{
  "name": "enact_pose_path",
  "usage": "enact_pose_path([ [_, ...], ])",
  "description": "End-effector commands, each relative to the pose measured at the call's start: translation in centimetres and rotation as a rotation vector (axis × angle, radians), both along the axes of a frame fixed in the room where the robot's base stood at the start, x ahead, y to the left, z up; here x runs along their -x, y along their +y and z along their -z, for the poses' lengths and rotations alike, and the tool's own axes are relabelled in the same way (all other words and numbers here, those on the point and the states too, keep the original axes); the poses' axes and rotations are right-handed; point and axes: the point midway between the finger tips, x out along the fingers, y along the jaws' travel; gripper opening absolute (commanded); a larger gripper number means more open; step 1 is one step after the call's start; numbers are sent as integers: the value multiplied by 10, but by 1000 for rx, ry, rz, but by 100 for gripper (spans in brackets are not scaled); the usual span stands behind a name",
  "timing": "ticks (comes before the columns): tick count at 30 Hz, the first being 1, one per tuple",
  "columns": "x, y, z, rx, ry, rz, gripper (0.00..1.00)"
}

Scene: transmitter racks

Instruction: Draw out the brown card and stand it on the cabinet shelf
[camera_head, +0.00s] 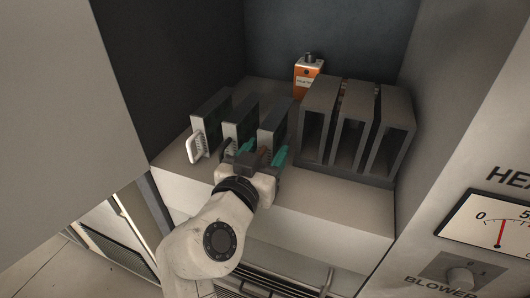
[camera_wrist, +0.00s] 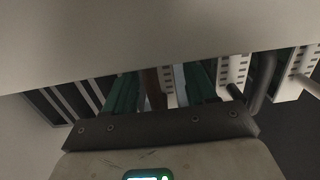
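The brown card (camera_head: 264,155) shows as a small brown edge at the front of the rightmost left-hand housing; most of it is hidden. It also shows in the wrist view as a narrow brown strip (camera_wrist: 155,90). My gripper (camera_head: 263,153) is at this card, its two green fingers apart, one on each side of the strip. In the wrist view my gripper (camera_wrist: 160,92) shows gaps between fingers and strip, so it looks open. The cabinet shelf (camera_head: 320,190) is pale and carries the housings.
Two more grey housings stand left of it, the leftmost with a white handle (camera_head: 194,147). Several open-fronted dark grey boxes (camera_head: 313,130) stand close on the right. An orange box (camera_head: 307,82) is behind. Cabinet walls close both sides. A gauge panel (camera_head: 495,220) is at the right.

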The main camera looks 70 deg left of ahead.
Motion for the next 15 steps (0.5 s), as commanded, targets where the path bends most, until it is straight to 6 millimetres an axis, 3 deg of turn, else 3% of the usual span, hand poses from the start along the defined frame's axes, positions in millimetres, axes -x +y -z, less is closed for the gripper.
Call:
enact_pose_path([
  [3, 0, 0, 0, 1, 1, 0, 66],
  [15, 10, -10, 1, 1, 1, -1, 66],
])
